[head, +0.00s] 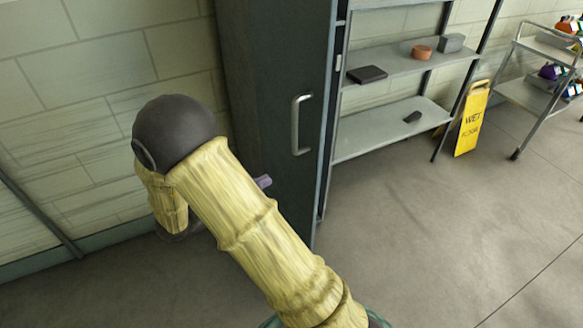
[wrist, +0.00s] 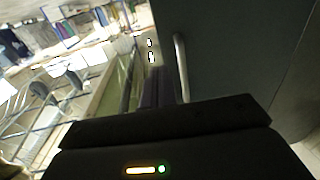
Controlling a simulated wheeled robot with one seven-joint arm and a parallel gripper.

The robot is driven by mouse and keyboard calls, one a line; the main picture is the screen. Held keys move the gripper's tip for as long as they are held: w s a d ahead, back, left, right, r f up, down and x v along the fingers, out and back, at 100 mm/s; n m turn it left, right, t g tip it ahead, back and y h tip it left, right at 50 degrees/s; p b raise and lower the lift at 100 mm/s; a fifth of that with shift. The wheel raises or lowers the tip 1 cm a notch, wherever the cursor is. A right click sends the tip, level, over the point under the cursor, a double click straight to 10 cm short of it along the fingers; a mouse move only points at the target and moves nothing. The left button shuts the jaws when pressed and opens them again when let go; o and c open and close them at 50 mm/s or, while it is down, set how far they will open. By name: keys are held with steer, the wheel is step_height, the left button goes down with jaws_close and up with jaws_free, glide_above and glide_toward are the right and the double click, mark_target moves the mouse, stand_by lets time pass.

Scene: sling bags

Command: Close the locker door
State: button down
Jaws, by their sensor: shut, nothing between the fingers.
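The locker door (head: 275,90) is a tall dark grey panel with a pale vertical bar handle (head: 300,125) near its right edge. I cannot tell exactly how far it stands from its frame. In the wrist view the dark door panel (wrist: 240,50) fills the right side, with its handle (wrist: 181,65) near the panel's left edge. My gripper (wrist: 155,75) is shut and empty, its fingertips beside the handle and close to the door. In the head view only a small purplish part of my gripper (head: 263,182) shows past my arm; contact with the door cannot be told.
Grey shelves (head: 385,135) with a few small items stand right of the door. A yellow wet-floor sign (head: 470,118) and a metal cart (head: 530,95) are farther right. A tiled wall (head: 100,70) is at left. The floor (head: 430,230) at front right is clear.

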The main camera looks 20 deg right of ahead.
mark_target(317, 156)
steer(key=d, duration=0.4)
steer(key=w+d+p, duration=0.1)
steer(key=d, duration=0.4)
steer(key=w+d, duration=0.1)
steer(key=d, duration=0.3)
steer(key=shift+w+d, duration=0.1)
steer(key=shift+d, duration=0.2)
